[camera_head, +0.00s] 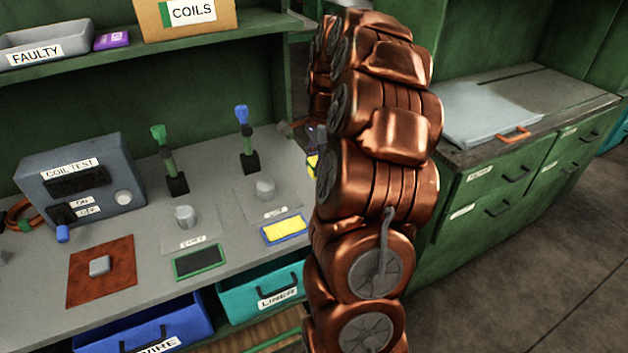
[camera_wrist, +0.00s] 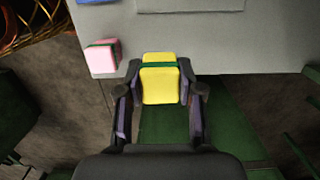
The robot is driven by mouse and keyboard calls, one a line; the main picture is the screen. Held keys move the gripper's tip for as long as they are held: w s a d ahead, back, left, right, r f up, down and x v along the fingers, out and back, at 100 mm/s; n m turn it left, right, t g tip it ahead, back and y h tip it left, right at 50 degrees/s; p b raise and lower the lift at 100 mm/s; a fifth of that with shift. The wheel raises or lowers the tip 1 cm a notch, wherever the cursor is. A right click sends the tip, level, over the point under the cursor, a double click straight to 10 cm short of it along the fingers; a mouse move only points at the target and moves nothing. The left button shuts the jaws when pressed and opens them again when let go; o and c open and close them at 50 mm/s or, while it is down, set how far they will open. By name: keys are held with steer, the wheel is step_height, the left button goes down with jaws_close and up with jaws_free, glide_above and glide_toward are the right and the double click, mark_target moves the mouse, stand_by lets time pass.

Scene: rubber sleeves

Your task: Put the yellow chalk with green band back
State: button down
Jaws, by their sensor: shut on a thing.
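The yellow chalk with green band (camera_wrist: 160,85) is a yellow block with a green stripe near its far end. In the wrist view it sits between the two fingertips of my gripper (camera_wrist: 161,97), which is shut on it. It is held near a grey surface's edge, with green and dark floor areas showing below; I cannot tell whether it touches the surface. In the head view my copper arm hides most of the gripper, and only a small yellow patch (camera_head: 313,166) shows beside the arm.
A pink block with a dark green band (camera_wrist: 101,57) stands at the grey surface's (camera_wrist: 215,50) edge, left of my gripper. The bench holds a coil test box (camera_head: 80,185), green (camera_head: 168,160) and blue-topped (camera_head: 246,140) upright tools, and a yellow pad (camera_head: 284,229). Green drawers (camera_head: 500,190) stand right.

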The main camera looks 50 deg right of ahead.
steer(key=shift+f+p, duration=0.5)
steer(key=shift+f, duration=2.7)
steer(key=shift+f, duration=0.15)
steer(key=c, duration=0.7)
jaws_free()
steer(key=r, duration=0.4)
steer(key=d+r+b, duration=0.1)
steer(key=r, duration=0.2)
steer(key=r+b, duration=0.1)
steer(key=r, duration=0.3)
steer(key=shift+s+d+r, duration=0.2)
steer(key=shift+r, duration=0.15)
steer(key=shift+s+r, duration=0.1)
steer(key=shift+r, duration=0.2)
